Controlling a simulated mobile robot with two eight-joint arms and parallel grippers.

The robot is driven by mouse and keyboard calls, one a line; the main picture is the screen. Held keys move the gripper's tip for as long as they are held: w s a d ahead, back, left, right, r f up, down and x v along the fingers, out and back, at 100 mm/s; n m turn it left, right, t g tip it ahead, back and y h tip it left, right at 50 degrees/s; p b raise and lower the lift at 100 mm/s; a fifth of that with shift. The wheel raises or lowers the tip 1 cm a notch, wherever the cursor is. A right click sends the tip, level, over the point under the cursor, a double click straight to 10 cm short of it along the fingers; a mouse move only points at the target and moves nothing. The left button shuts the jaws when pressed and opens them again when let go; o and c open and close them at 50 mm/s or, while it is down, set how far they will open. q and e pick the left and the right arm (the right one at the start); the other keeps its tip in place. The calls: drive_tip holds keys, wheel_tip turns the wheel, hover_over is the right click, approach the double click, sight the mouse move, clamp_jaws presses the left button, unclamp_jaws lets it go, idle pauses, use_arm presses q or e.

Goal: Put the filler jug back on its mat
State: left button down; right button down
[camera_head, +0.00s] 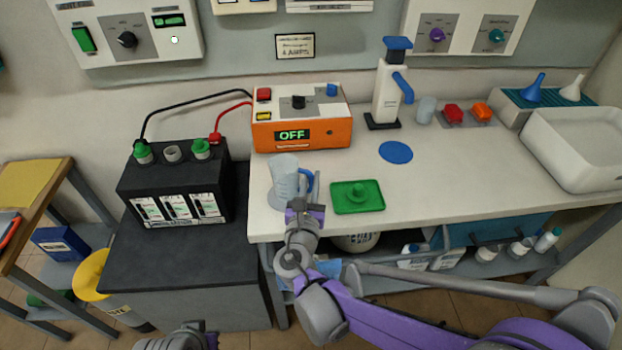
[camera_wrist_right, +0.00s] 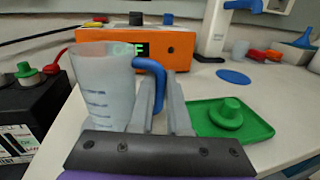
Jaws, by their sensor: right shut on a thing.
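The filler jug (camera_head: 283,178) is a translucent, pale grey cup with a blue handle, upright at the front left of the white bench. In the right wrist view the jug (camera_wrist_right: 104,90) shows blue level marks. My right gripper (camera_head: 305,196) is shut on the blue handle, on the jug's right side. I cannot tell whether the jug's base touches the bench. A flat, round blue mat (camera_head: 396,152) lies empty on the bench, behind and right of the jug. My left gripper (camera_head: 188,338) shows only partly at the bottom edge; its fingers are unclear.
A green tray (camera_head: 341,206) with a green cap (camera_head: 358,191) stands right of the jug. An orange charger (camera_head: 318,134) reading OFF stands behind it. A black battery (camera_head: 172,182) with green caps is at left. A white dispenser (camera_head: 387,90) stands behind the mat.

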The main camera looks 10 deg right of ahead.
drive_tip(key=shift+f+b, duration=0.35)
drive_tip(key=shift+f, duration=0.1)
drive_tip(key=c, duration=0.8)
unclamp_jaws()
drive_tip(key=shift+s, duration=0.1)
